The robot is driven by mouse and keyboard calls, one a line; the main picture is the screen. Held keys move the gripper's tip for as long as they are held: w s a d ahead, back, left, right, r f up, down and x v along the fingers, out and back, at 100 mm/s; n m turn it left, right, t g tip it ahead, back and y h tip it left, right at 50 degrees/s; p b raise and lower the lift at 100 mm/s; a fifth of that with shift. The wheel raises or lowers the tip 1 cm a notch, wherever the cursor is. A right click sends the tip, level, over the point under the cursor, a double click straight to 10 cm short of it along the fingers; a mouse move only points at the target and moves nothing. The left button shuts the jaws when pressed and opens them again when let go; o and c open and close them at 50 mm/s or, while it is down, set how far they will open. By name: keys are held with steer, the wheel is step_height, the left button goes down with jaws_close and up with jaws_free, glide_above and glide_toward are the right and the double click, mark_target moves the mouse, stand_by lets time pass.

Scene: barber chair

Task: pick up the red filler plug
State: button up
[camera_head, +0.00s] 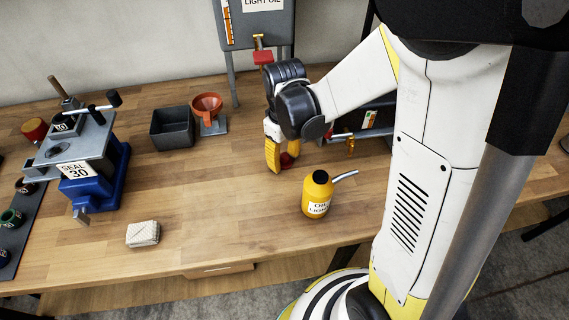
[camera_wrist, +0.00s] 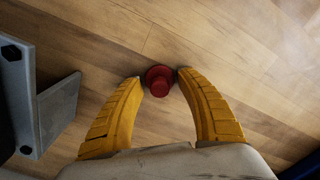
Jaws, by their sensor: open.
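The red filler plug (camera_wrist: 158,81) stands on the wooden bench top. In the wrist view it lies between the tips of my two yellow fingers, with a narrow gap on the right and the left tip very close to it. My gripper (camera_wrist: 160,82) is open around the plug. In the head view my gripper (camera_head: 280,165) points down at the bench, and the plug (camera_head: 287,160) shows partly behind the yellow fingers.
A yellow oil can (camera_head: 317,197) with a spout stands just in front of my gripper. A grey bin (camera_head: 172,128) and an orange funnel (camera_head: 207,105) stand to the left. A blue-based fixture (camera_head: 95,180) and a folded cloth (camera_head: 143,234) lie farther left. Bench between is clear.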

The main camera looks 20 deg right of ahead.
jaws_close()
